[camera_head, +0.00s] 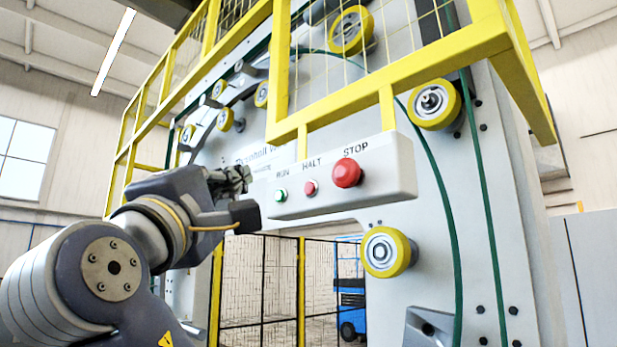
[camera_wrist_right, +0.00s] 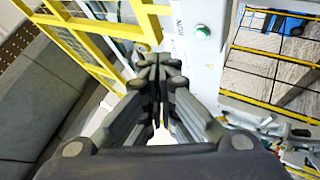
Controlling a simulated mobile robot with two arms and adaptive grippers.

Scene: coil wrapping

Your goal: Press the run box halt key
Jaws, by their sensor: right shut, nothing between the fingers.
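The run box (camera_head: 400,165) is a pale grey box under the yellow guard frame in the head view. It carries a green RUN key (camera_head: 280,195), a small red HALT key (camera_head: 311,188) and a larger red STOP button (camera_head: 347,173). My right gripper (camera_head: 238,178) is shut and empty, left of the box and apart from the HALT key. In the right wrist view its fingers (camera_wrist_right: 160,68) are together, with the green key (camera_wrist_right: 203,32) beyond them to the upper right. The HALT key is not seen there. My left gripper is not in view.
The yellow guard frame (camera_head: 390,55) hangs above the box. A yellow-rimmed roller (camera_head: 388,252) sits below its right part. A mesh fence (camera_head: 262,285) and a blue machine (camera_head: 352,308) stand behind. The space in front of the keys looks clear.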

